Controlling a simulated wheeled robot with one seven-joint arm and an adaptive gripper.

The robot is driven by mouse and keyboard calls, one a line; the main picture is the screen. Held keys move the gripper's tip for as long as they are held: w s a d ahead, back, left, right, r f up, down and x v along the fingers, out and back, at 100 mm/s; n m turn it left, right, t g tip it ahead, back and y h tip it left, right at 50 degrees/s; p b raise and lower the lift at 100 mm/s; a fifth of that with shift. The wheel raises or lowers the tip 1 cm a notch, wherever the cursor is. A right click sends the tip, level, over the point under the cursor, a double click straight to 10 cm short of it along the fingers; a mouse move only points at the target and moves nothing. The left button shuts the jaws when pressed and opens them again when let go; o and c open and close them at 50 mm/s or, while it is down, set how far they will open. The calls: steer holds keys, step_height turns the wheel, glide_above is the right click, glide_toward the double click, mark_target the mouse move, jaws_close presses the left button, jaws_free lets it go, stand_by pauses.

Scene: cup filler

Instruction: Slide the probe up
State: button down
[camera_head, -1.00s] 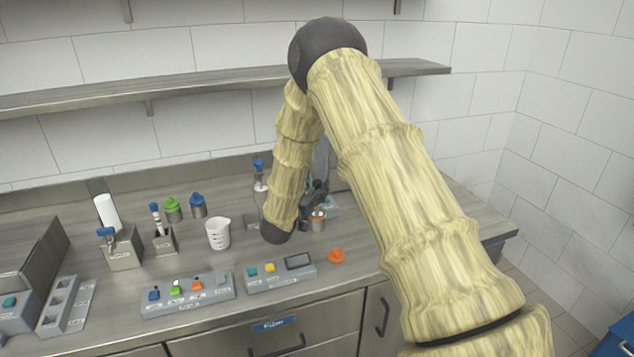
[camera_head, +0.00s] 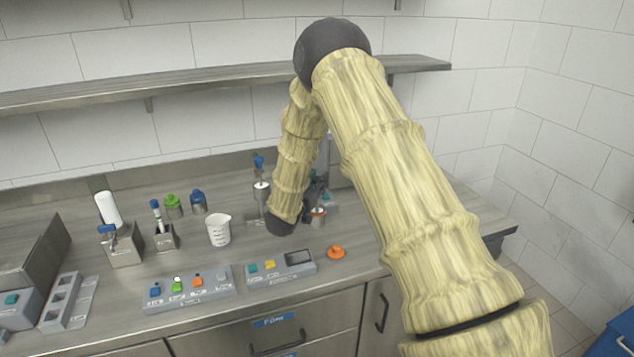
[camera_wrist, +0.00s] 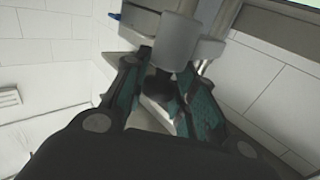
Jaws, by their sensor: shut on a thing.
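My gripper (camera_wrist: 160,78) fills the lower part of the wrist view, its two teal-padded fingers closed around a dark round knob (camera_wrist: 158,83). The knob seems to be the probe's handle; it sits just below a grey cylinder (camera_wrist: 175,38) on a pale body. In the head view my arm hides most of the gripper and the probe. A small metal cup (camera_head: 318,217) with an orange-red rim shows just right of my wrist, below the hidden probe area. I cannot tell the probe's height.
An orange knob-shaped piece (camera_head: 336,252) lies on the counter in front. Grey button panels (camera_head: 215,284) line the front edge. A white beaker (camera_head: 219,230) and a valve-topped metal cylinder (camera_head: 262,195) stand left of my wrist. A shelf (camera_head: 190,84) runs along the wall behind.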

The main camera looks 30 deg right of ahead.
step_height(320, 180, up, 8)
steer(key=shift+w+f+p, duration=0.1)
steer(key=shift+f+p, duration=0.15)
steer(key=shift+p, duration=0.5)
steer(key=c, duration=1.1)
jaws_free()
steer(key=shift+r, duration=0.1)
steer(key=shift+a, duration=0.15)
steer(key=v, duration=1.1)
steer(key=shift+s+a, duration=0.25)
steer(key=shift+s, duration=0.15)
